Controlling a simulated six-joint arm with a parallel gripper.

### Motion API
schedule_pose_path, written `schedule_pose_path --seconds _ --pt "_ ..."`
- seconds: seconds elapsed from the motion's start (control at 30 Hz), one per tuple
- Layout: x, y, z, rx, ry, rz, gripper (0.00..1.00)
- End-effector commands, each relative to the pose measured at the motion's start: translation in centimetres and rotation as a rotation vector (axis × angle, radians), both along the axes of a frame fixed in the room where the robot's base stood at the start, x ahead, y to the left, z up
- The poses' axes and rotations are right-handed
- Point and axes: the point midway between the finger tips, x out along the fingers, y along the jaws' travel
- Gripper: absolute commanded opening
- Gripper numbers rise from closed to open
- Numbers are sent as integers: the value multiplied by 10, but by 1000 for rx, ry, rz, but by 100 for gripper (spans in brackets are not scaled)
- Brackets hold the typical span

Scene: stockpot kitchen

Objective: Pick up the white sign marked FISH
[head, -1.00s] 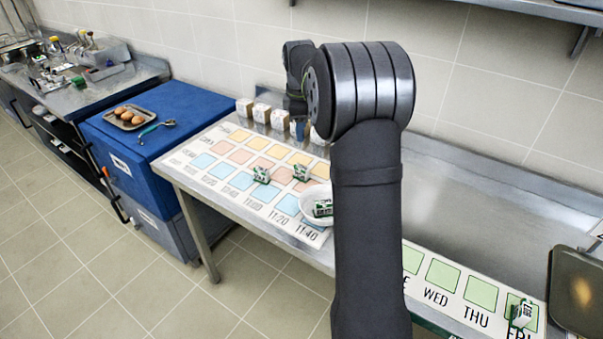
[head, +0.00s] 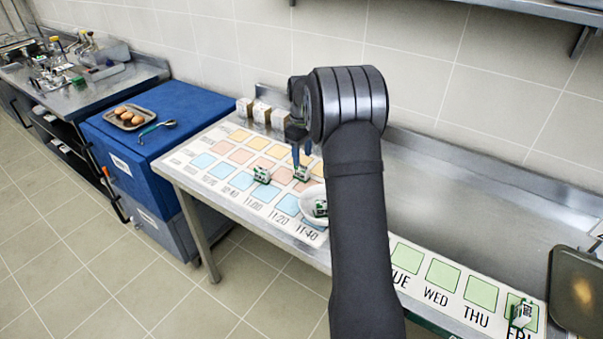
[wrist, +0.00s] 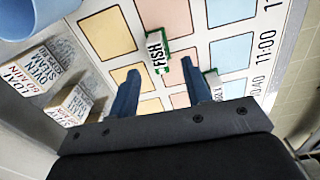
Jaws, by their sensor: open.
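The white FISH sign (wrist: 155,46), with green edges, lies on the coloured grid board in the wrist view. It sits just beyond and between my fingertips. In the head view a small white-and-green sign (head: 302,174), which appears to be the same one, is below my gripper (head: 297,149). My gripper also shows in the wrist view (wrist: 160,66); its two blue fingers are apart with nothing held between them. The lettering is readable only in the wrist view.
Another small sign (head: 262,174) lies left on the board and shows beside the right finger (wrist: 212,78). A white bowl (head: 308,200) holds a further sign. White blocks (head: 262,112) line the wall. The steel counter (head: 470,210) at right is largely clear.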

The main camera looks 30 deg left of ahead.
Motion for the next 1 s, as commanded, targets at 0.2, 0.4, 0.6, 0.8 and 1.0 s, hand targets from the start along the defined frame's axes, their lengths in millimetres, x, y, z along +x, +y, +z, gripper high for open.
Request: schedule_pose_path --seconds 0.2,0.4,0.6,0.8,1.0 --pt "0 0 -15 0 0 1 45" --pt "2 3 -35 -1 1 1 45" --pt "3 4 -63 1 1 1 45" --pt "3 5 -65 3 -1 2 45" --pt "3 4 -65 3 -1 2 13"
